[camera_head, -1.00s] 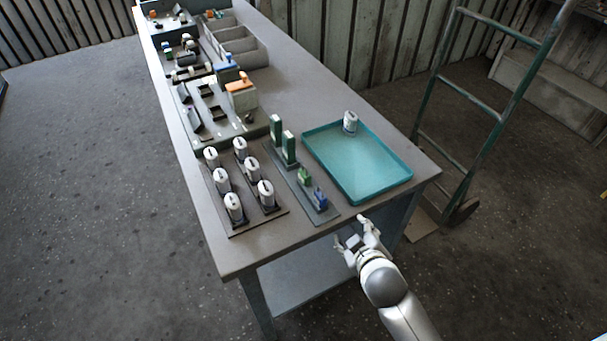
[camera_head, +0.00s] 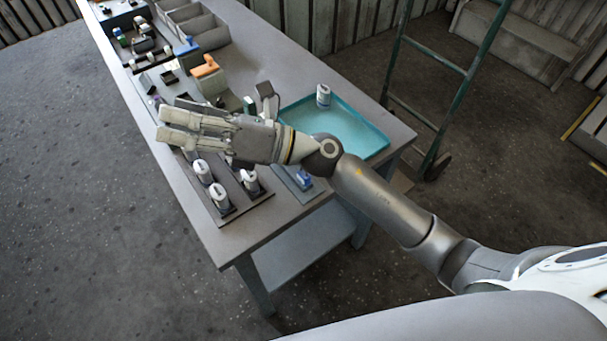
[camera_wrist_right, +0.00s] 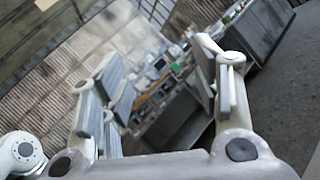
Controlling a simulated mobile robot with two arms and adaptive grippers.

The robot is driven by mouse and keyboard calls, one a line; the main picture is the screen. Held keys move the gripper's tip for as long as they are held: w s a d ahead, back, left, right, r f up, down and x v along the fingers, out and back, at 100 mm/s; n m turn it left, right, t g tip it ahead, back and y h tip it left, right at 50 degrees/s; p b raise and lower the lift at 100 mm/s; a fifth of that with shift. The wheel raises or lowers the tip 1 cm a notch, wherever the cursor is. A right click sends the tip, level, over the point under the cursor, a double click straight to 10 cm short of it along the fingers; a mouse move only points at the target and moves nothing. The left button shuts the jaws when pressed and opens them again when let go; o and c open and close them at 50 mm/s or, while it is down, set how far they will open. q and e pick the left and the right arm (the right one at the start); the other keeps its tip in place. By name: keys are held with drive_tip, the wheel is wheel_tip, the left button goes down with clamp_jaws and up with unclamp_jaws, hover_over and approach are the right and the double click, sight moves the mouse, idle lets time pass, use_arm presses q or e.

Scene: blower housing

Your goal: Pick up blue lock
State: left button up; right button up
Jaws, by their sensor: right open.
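The blue lock (camera_head: 304,179) is a small blue piece near the front end of a narrow dark holder (camera_head: 312,193) on the table. In the right wrist view, the open fingers (camera_wrist_right: 158,75) frame the distant table, and I cannot make out the blue lock there. My left gripper is not in view.
White cylindrical parts (camera_head: 219,196) stand on a dark rack below my gripper. A teal tray (camera_head: 355,135) with one white part (camera_head: 323,95) lies right of it. An orange-topped grey part (camera_head: 205,67) and grey bins stand farther back. A green-framed cart (camera_head: 433,58) stands beyond the table.

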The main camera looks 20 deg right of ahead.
wheel_tip(320, 180, down, 5)
drive_tip(key=s+a+n+g+h, duration=0.2)
drive_tip(key=a+n+g, duration=0.1)
drive_tip(key=n+g, duration=0.35)
drive_tip(key=n+h, duration=0.9)
drive_tip(key=h, duration=0.9)
approach(304, 177)
drive_tip(key=shift+w+a+g, duration=0.1)
drive_tip(key=shift+w+g, duration=0.35)
drive_tip(key=shift+w, duration=0.4)
drive_tip(key=shift+d+f+p, duration=0.2)
drive_tip(key=shift+d+p, duration=0.1)
wheel_tip(304, 177, down, 5)
drive_tip(key=shift+p, duration=0.85)
drive_tip(key=f+p, duration=0.2)
drive_tip(key=f, duration=0.1)
drive_tip(key=f+p, duration=0.1)
drive_tip(key=shift+a+f, duration=0.2)
drive_tip(key=shift+a, duration=0.15)
drive_tip(key=shift+f, duration=0.5)
drive_tip(key=c, duration=0.9)
